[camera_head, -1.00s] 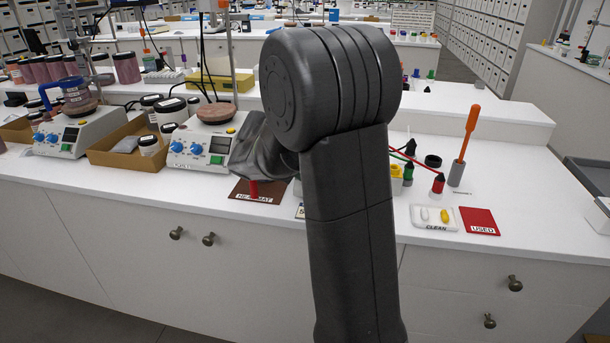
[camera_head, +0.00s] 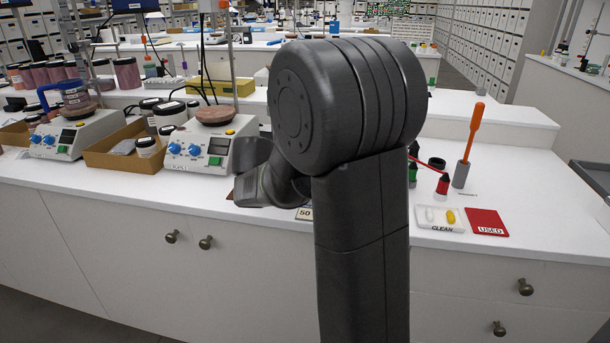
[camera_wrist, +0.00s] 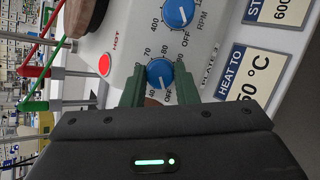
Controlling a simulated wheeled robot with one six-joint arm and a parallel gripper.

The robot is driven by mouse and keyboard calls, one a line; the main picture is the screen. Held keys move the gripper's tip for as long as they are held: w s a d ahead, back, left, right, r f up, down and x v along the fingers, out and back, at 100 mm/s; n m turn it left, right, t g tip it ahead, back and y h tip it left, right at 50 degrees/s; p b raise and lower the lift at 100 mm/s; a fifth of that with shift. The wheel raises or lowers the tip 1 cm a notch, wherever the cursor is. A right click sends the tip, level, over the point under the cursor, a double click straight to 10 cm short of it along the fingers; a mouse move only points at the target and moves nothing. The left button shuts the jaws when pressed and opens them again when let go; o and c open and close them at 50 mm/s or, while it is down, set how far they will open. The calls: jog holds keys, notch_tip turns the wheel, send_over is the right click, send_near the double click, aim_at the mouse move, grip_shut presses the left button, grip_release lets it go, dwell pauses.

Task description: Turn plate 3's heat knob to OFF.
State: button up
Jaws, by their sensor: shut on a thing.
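In the wrist view a hotplate's pale panel (camera_wrist: 125,45) holds the blue heat knob (camera_wrist: 160,74), ringed by temperature numbers and an OFF mark. The two green fingers of my gripper (camera_wrist: 161,88) stand on either side of this knob and are shut on it. A second blue knob (camera_wrist: 178,12), marked RPM, is farther up the panel. In the head view my arm hides the gripper and this hotplate.
A HEAT TO 50 °C card (camera_wrist: 250,75) lies beside the hotplate; its edge shows in the head view (camera_head: 304,213). Another hotplate (camera_head: 208,150) and a cardboard tray (camera_head: 105,160) stand to the left. A red mat (camera_head: 484,223) and orange-handled tool (camera_head: 472,130) are at the right.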

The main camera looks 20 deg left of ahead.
jog(key=shift+n, duration=0.4)
jog(key=o, duration=1)
jog(key=v, duration=1.3)
jog(key=shift+s+p, duration=0.4)
jog(key=shift+s, duration=0.05)
jog(key=shift+d, duration=0.1)
jog(key=b+x, duration=0.1)
jog(key=x, duration=1.2)
jog(key=shift+w, duration=0.5)
